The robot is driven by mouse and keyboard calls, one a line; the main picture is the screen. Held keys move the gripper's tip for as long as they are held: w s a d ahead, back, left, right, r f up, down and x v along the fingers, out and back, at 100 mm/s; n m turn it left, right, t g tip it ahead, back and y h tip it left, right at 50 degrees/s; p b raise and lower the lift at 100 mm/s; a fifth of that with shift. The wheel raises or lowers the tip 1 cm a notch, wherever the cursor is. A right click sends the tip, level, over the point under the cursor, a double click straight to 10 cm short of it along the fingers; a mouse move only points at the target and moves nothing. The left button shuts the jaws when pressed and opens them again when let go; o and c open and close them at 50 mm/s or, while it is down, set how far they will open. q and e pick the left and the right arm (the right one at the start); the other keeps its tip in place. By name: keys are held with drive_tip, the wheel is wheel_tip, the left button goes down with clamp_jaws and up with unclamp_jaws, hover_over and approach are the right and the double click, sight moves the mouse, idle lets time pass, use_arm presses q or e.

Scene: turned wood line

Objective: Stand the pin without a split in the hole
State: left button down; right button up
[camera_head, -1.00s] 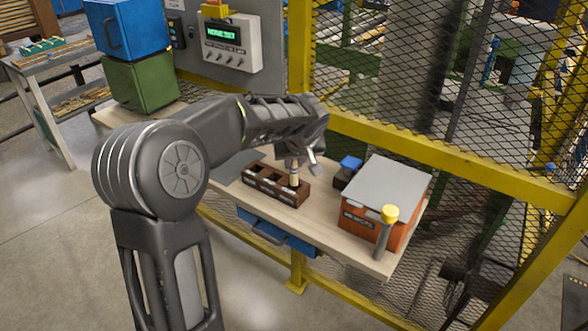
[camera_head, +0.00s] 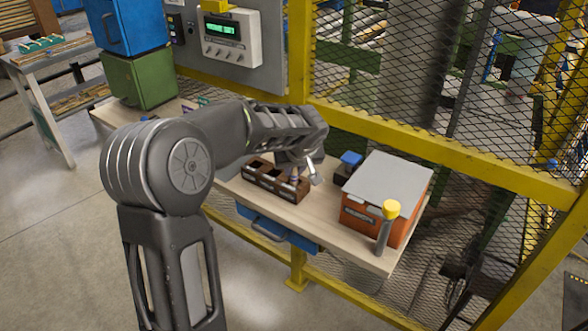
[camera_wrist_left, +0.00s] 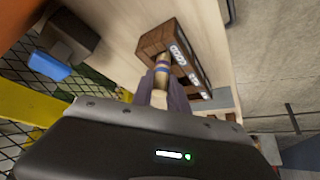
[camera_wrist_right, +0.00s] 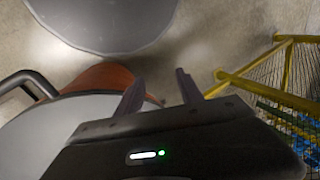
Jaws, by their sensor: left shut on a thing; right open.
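A pale wooden pin with a dark bluish band (camera_wrist_left: 162,70) is between the fingers of my left gripper (camera_wrist_left: 164,90), which is shut on it. In the head view my left gripper (camera_head: 298,173) is low over the right end of a dark brown wooden block (camera_head: 262,179) with several square openings. The block also shows in the left wrist view (camera_wrist_left: 196,66). The pin's lower end is at the end opening; how deep it sits is hidden. I cannot tell whether this pin has a split. My right gripper (camera_wrist_right: 158,84) is open and empty, away from the bench.
The block stands on a pale bench (camera_head: 320,215). To its right are an orange box with a grey lid (camera_head: 385,190), a yellow-capped grey post (camera_head: 384,235) and a small blue-topped item (camera_head: 350,160). A yellow-framed mesh fence (camera_head: 450,155) runs behind.

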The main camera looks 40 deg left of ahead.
use_arm(q)
drive_tip(key=c, duration=1.3)
unclamp_jaws()
drive_tip(key=shift+r+p, duration=0.5)
drive_tip(key=shift+p, duration=0.25)
drive_tip(key=shift+r+p, duration=0.4)
drive_tip(key=shift+p, duration=0.2)
drive_tip(key=shift+s+d+r+b, duration=0.2)
drive_tip(key=shift+d+r+b, duration=0.15)
drive_tip(key=shift+b, duration=0.3)
drive_tip(key=b+v, duration=0.1)
drive_tip(key=v, duration=0.9)
drive_tip(key=shift+s+r, duration=0.15)
